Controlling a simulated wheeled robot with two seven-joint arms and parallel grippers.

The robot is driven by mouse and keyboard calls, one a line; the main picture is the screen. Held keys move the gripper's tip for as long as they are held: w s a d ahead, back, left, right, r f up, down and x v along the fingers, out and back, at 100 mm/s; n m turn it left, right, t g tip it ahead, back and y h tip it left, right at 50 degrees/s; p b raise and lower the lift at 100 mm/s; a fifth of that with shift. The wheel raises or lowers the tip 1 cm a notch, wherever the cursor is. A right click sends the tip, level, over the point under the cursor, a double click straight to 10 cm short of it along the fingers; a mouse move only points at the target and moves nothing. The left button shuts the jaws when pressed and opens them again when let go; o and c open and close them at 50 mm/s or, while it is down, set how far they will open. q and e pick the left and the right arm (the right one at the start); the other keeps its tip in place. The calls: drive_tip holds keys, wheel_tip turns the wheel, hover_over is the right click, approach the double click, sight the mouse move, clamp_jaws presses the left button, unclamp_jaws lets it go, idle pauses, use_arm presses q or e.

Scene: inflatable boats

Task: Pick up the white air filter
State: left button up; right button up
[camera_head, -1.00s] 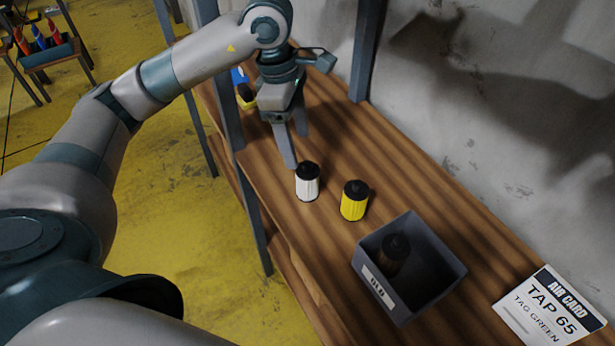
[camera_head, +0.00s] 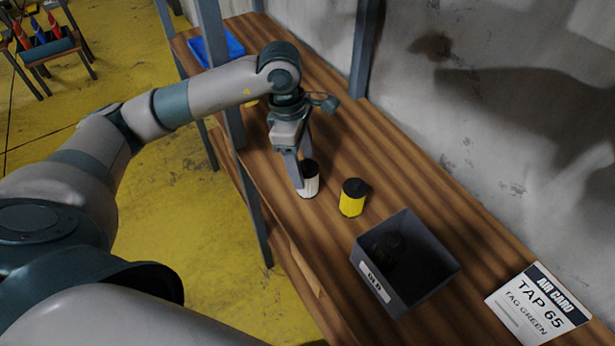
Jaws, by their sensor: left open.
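The white air filter (camera_head: 312,186) stands upright on the wooden shelf, with a black top. My left gripper (camera_head: 303,172) is lowered at the filter from above, pointing down. Its fingers are open; one finger passes in front of the filter's left side and the other is at its back, partly hidden. I cannot tell whether they touch it. My right gripper is not in view.
A yellow filter (camera_head: 351,203) with a black top stands just right of the white one. A grey bin (camera_head: 420,290) labelled OLD holds a dark filter. A white card (camera_head: 538,305) reads TAP 65. A blue tray (camera_head: 217,48) is at the far end, behind a metal post (camera_head: 222,80).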

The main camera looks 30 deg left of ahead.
sight(308, 174)
use_arm(q)
drive_tip(key=shift+w+d+f+p, duration=0.15)
drive_tip(key=shift+w+f+p, duration=0.05)
drive_tip(key=shift+f+p, duration=0.4)
drive_tip(key=f, duration=0.1)
drive_tip(key=p, duration=0.1)
drive_tip(key=f, duration=0.1)
drive_tip(key=shift+w+d+f+p, duration=0.2)
drive_tip(key=shift+d+f+p, duration=0.05)
drive_tip(key=shift+f+p, duration=0.1)
drive_tip(key=shift+f, duration=0.4)
drive_tip(key=shift+c, duration=0.4)
drive_tip(key=c, duration=1.1)
